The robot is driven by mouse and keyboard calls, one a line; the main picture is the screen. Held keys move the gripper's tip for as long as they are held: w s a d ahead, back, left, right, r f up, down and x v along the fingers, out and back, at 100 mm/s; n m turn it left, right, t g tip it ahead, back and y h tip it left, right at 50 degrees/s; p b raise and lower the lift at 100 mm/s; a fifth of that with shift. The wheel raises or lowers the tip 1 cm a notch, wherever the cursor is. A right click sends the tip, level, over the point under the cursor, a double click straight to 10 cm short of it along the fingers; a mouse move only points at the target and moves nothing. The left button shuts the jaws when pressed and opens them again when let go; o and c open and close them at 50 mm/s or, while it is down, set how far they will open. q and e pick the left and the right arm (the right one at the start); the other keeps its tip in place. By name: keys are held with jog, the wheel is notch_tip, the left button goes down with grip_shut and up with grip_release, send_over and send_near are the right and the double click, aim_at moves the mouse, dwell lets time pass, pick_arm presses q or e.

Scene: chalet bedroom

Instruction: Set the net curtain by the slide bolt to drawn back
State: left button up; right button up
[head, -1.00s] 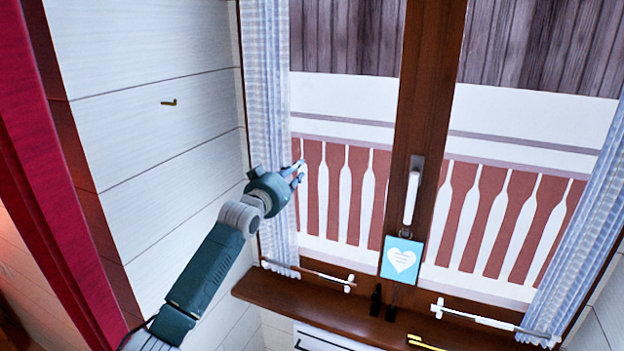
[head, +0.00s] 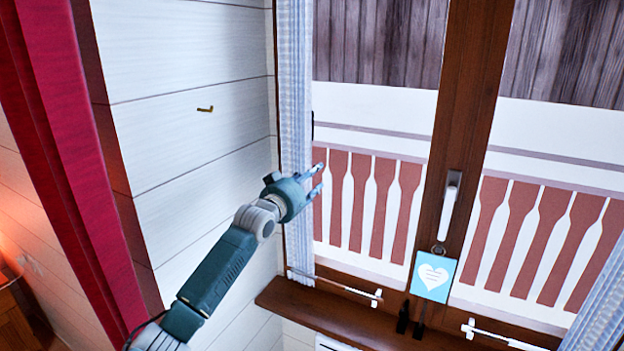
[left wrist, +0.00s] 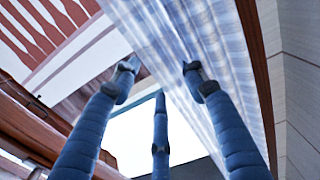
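The left net curtain (head: 297,90), pale blue and sheer, hangs as a narrow gathered strip at the left side of the window. Another net curtain (head: 600,305) hangs at the lower right. I cannot make out a slide bolt for certain; a small dark fitting (head: 313,125) shows at the left curtain's right edge. My left gripper (head: 319,180) is in front of the left curtain, fingertips at its right edge. In the left wrist view its fingers (left wrist: 158,85) are spread, with the curtain (left wrist: 195,50) behind them; contact is unclear. My right gripper is out of view.
A brass hook (head: 205,109) is on the white plank wall. A red curtain (head: 75,180) hangs at left. A wooden sill (head: 300,306), lower rods (head: 340,285), a window handle (head: 450,205) and a blue heart card (head: 433,277) lie right of and below the gripper.

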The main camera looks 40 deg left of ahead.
pick_arm(q)
jog(key=shift+s+d+f, duration=0.2)
jog(key=shift+s, duration=0.25)
jog(key=v, duration=1.1)
jog(key=shift+a+r, duration=0.1)
jog(key=shift+a, duration=0.05)
